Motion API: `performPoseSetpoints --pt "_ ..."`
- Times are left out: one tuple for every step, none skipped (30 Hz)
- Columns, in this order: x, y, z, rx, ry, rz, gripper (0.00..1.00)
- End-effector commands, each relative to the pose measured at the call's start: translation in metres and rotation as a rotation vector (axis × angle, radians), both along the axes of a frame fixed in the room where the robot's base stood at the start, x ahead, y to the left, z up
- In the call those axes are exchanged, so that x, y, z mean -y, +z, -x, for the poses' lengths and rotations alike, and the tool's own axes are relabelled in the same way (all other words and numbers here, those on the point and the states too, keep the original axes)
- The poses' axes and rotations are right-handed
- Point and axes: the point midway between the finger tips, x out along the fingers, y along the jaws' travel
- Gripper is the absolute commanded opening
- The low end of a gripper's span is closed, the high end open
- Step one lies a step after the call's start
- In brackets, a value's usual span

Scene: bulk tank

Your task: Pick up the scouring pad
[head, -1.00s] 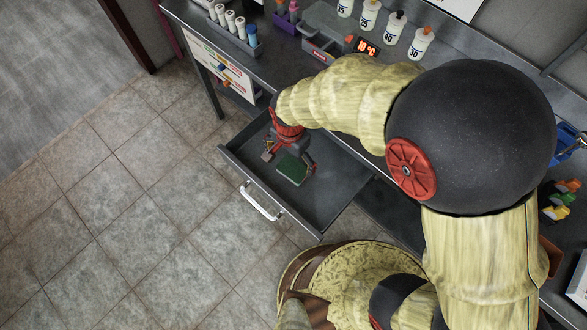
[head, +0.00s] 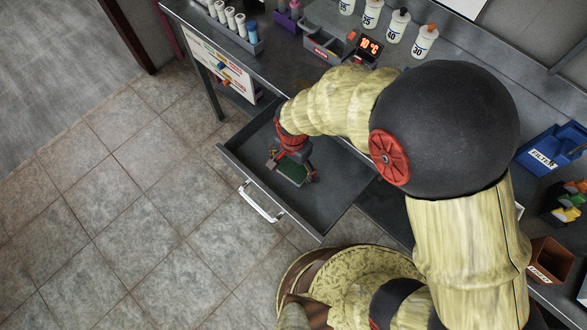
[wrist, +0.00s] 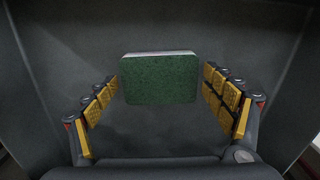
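The scouring pad (wrist: 160,79) has a dark green face and a pale edge. It lies in the open grey drawer (head: 345,185), and in the head view the pad (head: 292,170) is partly hidden by my gripper. My gripper (head: 288,166) reaches down into the drawer over the pad. In the wrist view my gripper (wrist: 166,100) is open, with one yellow-padded finger on each side of the pad. The fingers appear close to the pad's sides; I cannot tell whether they touch it.
The drawer has a white handle (head: 262,202) at its front and raised walls. The steel bench above holds bottles (head: 422,41), a grey tray (head: 322,46), a blue bin (head: 548,148) and a brown bin (head: 551,259). The drawer floor right of the pad is clear.

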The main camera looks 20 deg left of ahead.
Motion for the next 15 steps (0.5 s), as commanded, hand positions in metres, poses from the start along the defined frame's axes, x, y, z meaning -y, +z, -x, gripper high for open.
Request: performPoseSetpoints --pt "0.0001 -0.0001 0.0000 0.000 0.000 0.000 0.78" --pt "0.0001 -0.0001 0.0001 0.000 0.000 0.000 0.76" --pt "0.0001 -0.0001 0.0001 0.000 0.000 0.000 0.74" --pt "0.0001 -0.0001 0.0002 0.000 0.000 0.000 0.72" --pt "0.0001 -0.0001 0.0001 0.000 0.000 0.000 0.70" --pt "0.0001 -0.0001 0.0002 0.000 0.000 0.000 0.68" --pt "0.0001 -0.0001 0.0002 0.000 0.000 0.000 0.66" --pt "0.0001 -0.0001 0.0002 0.000 0.000 0.000 0.65" --pt "0.0001 -0.0001 0.0002 0.000 0.000 0.000 0.63" --pt "0.0002 -0.0001 0.0001 0.000 0.000 0.000 0.63" --pt "0.0001 -0.0001 0.0002 0.000 0.000 0.000 0.63" --pt "0.0001 -0.0001 0.0002 0.000 0.000 0.000 0.63" --pt "0.0001 -0.0001 0.0002 0.000 0.000 0.000 0.63" --pt "0.0001 -0.0001 0.0002 0.000 0.000 0.000 0.63" --pt "0.0001 -0.0001 0.0002 0.000 0.000 0.000 0.62"
